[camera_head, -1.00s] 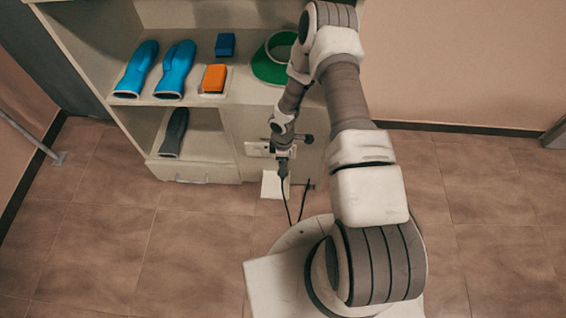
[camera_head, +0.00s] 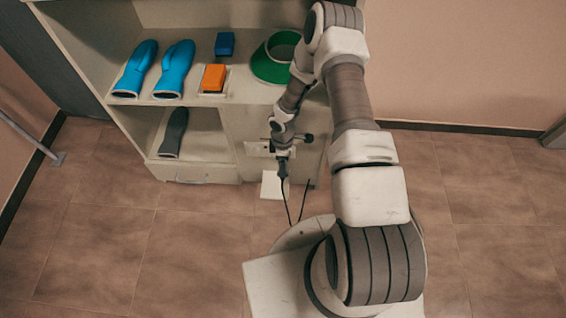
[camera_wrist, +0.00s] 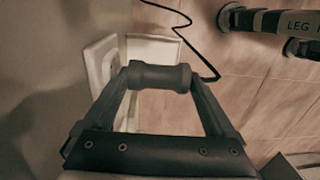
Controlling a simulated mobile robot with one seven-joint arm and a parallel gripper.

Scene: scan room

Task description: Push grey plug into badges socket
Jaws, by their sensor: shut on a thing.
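The grey plug (camera_wrist: 160,76) is a dark cylinder held crosswise between the fingertips of my gripper (camera_wrist: 158,80) in the wrist view. My gripper is shut on it. In the head view the gripper (camera_head: 283,160) is low in front of the cabinet, with a black cable (camera_head: 286,205) hanging below it. A pale socket panel (camera_head: 256,149) is on the cabinet front, just left of the gripper. In the wrist view a pale framed panel (camera_wrist: 101,65) stands left of the plug, with a visible gap. I cannot read any socket label.
The shelf holds blue mitts (camera_head: 174,70), a blue block (camera_head: 225,44), an orange block (camera_head: 214,78) and a green ring (camera_head: 274,62). A dark grey mitt (camera_head: 173,134) is below. A white plate (camera_head: 272,185) is low beside the cabinet.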

